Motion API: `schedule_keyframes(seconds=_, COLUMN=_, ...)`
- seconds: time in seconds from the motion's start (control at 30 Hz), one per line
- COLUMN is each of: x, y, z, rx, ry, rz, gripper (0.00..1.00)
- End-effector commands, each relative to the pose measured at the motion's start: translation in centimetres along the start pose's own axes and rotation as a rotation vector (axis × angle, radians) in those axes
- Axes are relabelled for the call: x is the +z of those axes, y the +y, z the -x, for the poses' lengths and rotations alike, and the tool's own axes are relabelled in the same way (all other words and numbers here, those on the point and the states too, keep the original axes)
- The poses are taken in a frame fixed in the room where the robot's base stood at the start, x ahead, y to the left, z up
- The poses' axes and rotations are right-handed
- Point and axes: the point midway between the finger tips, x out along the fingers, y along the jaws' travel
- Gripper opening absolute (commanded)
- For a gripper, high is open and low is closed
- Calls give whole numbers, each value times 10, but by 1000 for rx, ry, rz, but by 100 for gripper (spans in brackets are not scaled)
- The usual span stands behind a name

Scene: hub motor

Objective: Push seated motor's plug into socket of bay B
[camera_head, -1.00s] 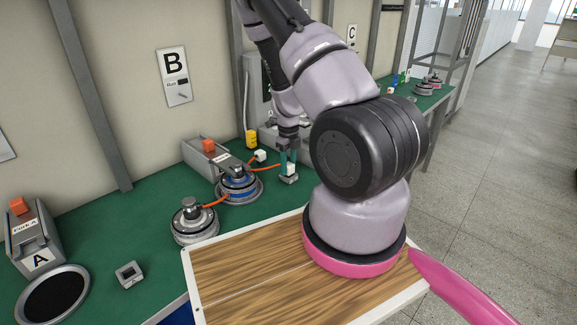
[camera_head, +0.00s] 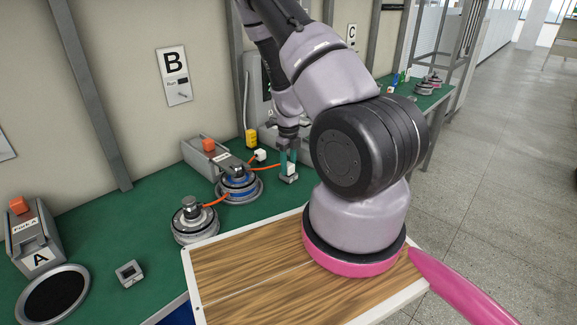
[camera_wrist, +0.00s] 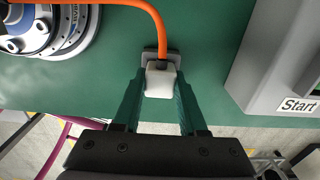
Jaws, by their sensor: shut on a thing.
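The seated motor (camera_head: 238,183), silver with a blue band, sits on its round base on the green bench below the B sign. Its orange cable (camera_wrist: 154,18) runs to a white plug (camera_wrist: 160,80). My gripper (camera_wrist: 160,86) is shut on this plug, with a teal finger on each side of it. The grey socket block (camera_wrist: 149,54) is right at the plug's far end; it also shows under the fingers in the head view (camera_head: 289,179). I cannot tell how deep the plug sits in it.
A second motor (camera_head: 193,222) stands in front, left of the seated one. A grey box with a red-orange top (camera_head: 208,146) and a second white connector (camera_head: 260,155) are behind. A grey Start box (camera_wrist: 275,65) stands right of my gripper. Bay A's socket (camera_head: 129,273) is at left.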

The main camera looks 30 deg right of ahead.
Motion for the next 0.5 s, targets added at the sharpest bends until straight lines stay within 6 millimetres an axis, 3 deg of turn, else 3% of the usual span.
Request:
schedule_keyframes(seconds=0.2, x=-1, y=0, z=-1, rx=1, ry=2, rz=1, gripper=0)
schedule_keyframes(seconds=0.23, x=-1, y=0, z=-1, rx=1, ry=2, rz=1, gripper=49)
schedule_keyframes(seconds=0.3, x=-1, y=1, z=-1, rx=1, ry=3, rz=1, gripper=76)
schedule_keyframes(seconds=0.5, x=0, y=0, z=-1, rx=1, ry=2, rz=1, gripper=76)
